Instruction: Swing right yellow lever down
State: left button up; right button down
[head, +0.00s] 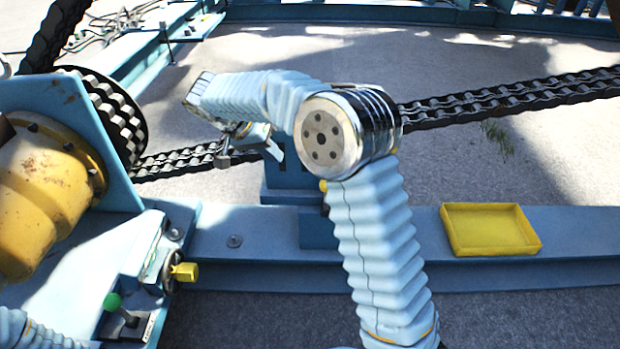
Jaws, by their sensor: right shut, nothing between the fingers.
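A small yellow end (323,186) shows beside my right arm, at the blue post; the rest of it is hidden behind the arm, so I cannot tell whether it is the right yellow lever. A yellow handle (185,272) sticks out to the right from a dark round hub at the lower left. My right arm rises from the bottom and bends left at a shiny round joint. My right gripper (222,160) is shut and empty in front of the chain, apart from both yellow parts. My left gripper is out of view; only a bit of that arm shows at the bottom left.
A black chain (510,97) runs across behind my right arm to the chequered reel (112,115). A yellow drum (45,195) stands at the left. A green-knobbed switch (113,302) is at the lower left. An empty yellow tray (490,248) lies on the blue beam (400,225).

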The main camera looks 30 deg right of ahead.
jog(key=shift+f, duration=0.1)
jog(key=s+d+f, duration=0.3)
jog(key=d+f, duration=0.5)
jog(key=f, duration=0.1)
jog(key=shift+d, duration=0.15)
dwell(0.5)
